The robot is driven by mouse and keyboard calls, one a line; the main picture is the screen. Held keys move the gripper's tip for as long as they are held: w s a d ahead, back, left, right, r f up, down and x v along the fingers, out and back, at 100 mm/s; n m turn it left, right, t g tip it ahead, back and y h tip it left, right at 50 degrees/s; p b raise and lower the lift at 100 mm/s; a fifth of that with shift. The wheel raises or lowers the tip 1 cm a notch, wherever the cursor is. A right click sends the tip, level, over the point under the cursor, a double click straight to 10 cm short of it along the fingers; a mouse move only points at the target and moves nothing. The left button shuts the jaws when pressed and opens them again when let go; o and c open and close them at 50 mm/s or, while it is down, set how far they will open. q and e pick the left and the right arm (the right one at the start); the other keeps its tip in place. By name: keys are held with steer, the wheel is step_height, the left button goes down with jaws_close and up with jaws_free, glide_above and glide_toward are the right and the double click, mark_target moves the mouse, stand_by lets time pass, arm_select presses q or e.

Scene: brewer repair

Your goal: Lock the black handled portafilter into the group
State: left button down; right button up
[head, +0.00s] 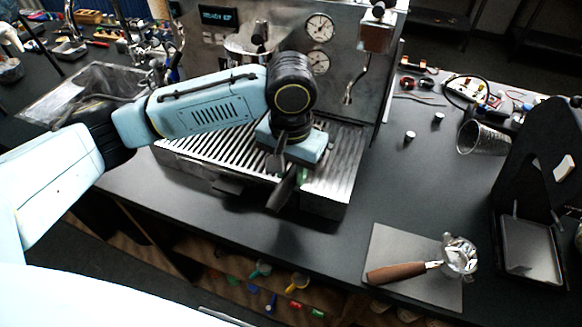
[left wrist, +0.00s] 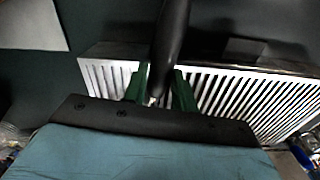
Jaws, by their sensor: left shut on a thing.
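My left gripper (head: 290,178) is over the front of the espresso machine's slatted drip tray (head: 340,165). It is shut on the black handle (head: 281,193) of the portafilter, which points toward the front edge. In the left wrist view, the black handle (left wrist: 172,45) runs up between the green fingers (left wrist: 160,88), above the tray slats. The portafilter's metal head is not clearly visible in either view. A chrome group (head: 250,42) with a black knob shows on the machine's front, behind my arm. My right gripper is not in view.
A second portafilter with a brown handle (head: 398,272) lies on a grey mat (head: 385,245) at right. A steel cup (head: 482,137) lies tilted near a black stand (head: 540,170). A steam wand (head: 357,80) hangs at the machine's right. The counter between machine and mat is clear.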

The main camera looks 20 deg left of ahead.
arm_select(q)
steer(key=c, duration=1)
jaws_free()
steer(key=shift+c, duration=0.2)
